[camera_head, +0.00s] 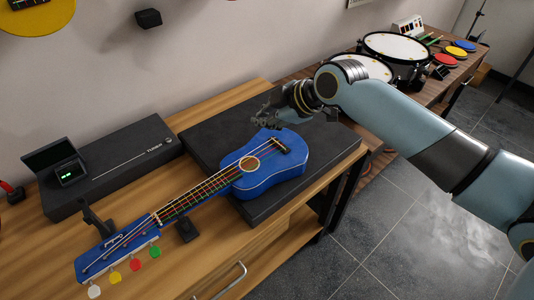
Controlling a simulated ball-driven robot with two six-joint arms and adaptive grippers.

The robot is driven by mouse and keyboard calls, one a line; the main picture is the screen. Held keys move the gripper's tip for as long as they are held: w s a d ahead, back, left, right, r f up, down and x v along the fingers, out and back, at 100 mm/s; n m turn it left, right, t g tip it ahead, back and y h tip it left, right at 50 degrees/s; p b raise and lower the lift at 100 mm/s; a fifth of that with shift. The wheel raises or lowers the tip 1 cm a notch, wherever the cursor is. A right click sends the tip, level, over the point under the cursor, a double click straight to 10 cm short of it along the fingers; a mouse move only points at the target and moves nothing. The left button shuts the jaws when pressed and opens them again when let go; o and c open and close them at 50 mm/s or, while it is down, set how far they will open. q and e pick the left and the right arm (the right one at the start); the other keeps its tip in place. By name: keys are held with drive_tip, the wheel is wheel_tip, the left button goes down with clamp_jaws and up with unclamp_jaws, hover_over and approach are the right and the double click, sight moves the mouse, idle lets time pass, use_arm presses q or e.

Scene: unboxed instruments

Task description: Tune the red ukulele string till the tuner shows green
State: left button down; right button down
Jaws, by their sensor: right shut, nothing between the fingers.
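A blue ukulele (265,178) lies face up, its body on a black mat and its neck pointing to the lower left. Its headstock (112,252) has white, yellow, red and green pegs along the near edge. The red peg (135,265) sits between the yellow and green ones. The tuner (68,172) stands at the left, and its small dark screen shows green marks, too small to read. My right gripper (264,121) is shut and empty above the far end of the ukulele body, away from the pegs. My left gripper is out of view.
Small black supports (186,229) stand beside the neck. Drums (396,47) and coloured pads stand on another table at the back right. The wooden table front (235,255) is clear.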

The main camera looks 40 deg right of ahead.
drive_tip(key=b, duration=0.6)
hover_over(265, 155)
wheel_tip(265, 155, down, 7)
drive_tip(key=shift+f, duration=0.45)
idle(0.7)
drive_tip(key=shift+f+b, duration=0.4)
drive_tip(key=shift+f, duration=0.3)
idle(0.3)
drive_tip(key=shift+r+p, duration=0.45)
drive_tip(key=shift+r, duration=0.3)
